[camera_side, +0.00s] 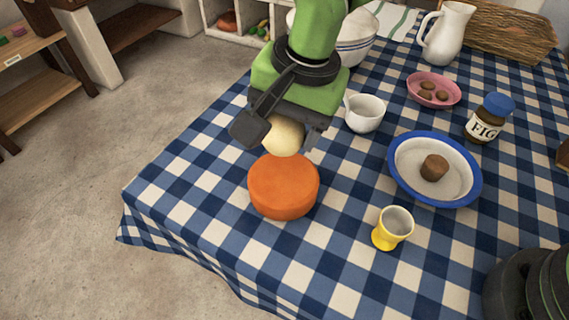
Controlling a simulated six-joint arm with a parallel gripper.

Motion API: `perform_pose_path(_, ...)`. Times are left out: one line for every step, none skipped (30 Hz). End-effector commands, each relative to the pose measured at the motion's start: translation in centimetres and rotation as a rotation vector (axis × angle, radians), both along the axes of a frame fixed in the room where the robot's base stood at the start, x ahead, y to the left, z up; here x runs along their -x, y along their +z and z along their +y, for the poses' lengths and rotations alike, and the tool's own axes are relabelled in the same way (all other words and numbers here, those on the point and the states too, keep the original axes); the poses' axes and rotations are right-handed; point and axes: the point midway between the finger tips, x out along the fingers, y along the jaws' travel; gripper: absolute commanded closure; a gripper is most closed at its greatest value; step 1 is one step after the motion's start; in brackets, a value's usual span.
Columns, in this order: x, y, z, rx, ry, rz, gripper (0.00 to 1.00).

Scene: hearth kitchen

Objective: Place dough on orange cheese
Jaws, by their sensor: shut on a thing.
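The orange cheese (284,188) is a thick round block on the checked tablecloth, near the table's left edge. The dough (284,137) is a pale ball at the cheese's far edge in the picture. My gripper (280,134) comes down from above and is shut on the dough, with one dark finger on its left and the other on its right. The dough's top is hidden by my gripper. I cannot tell whether the dough's underside touches the cheese's top.
A white cup (365,114) stands right of my gripper. A yellow egg cup (392,229) and a blue-rimmed plate (408,177) with a brown piece (434,167) are further right. A pink dish (455,88), fig jar (487,120), white jug (447,35) and basket (507,32) stand beyond.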

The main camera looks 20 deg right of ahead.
Motion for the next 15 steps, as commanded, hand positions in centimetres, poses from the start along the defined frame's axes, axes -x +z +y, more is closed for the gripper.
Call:
perform_pose_path(0.1, -1.2, 0.0, 0.003, -0.001, 0.005, 0.49)
perform_pose_path(0.0, -1.7, 0.0, 0.003, 0.000, 0.003, 0.49)
perform_pose_path(0.0, -2.4, 0.0, 0.003, 0.000, 0.003, 0.49)
perform_pose_path(0.0, -2.8, 0.0, 0.002, -0.001, 0.003, 0.49)
perform_pose_path(0.0, -3.1, 0.0, 0.001, 0.000, 0.002, 0.49)
perform_pose_path(0.0, -3.5, 0.0, 0.001, 0.000, 0.002, 0.49)
perform_pose_path(0.0, -3.7, 0.0, 0.001, 0.000, 0.002, 0.49)
perform_pose_path(0.0, -4.0, 0.0, 0.001, 0.000, 0.001, 0.49)
perform_pose_path(0.0, -4.5, 0.0, 0.002, 0.000, 0.001, 0.49)
perform_pose_path(0.0, -5.0, 0.0, 0.003, 0.000, 0.003, 0.49)
perform_pose_path(0.0, -5.4, 0.0, 0.002, -0.001, 0.003, 0.49)
perform_pose_path(0.0, -6.1, 0.0, 0.003, -0.001, 0.003, 0.49)
perform_pose_path(0.0, -6.5, 0.0, 0.001, 0.000, 0.002, 0.49)
perform_pose_path(0.0, -6.8, 0.0, 0.002, -0.001, 0.003, 0.49)
perform_pose_path(0.0, -7.2, 0.0, 0.002, 0.000, 0.001, 0.49)
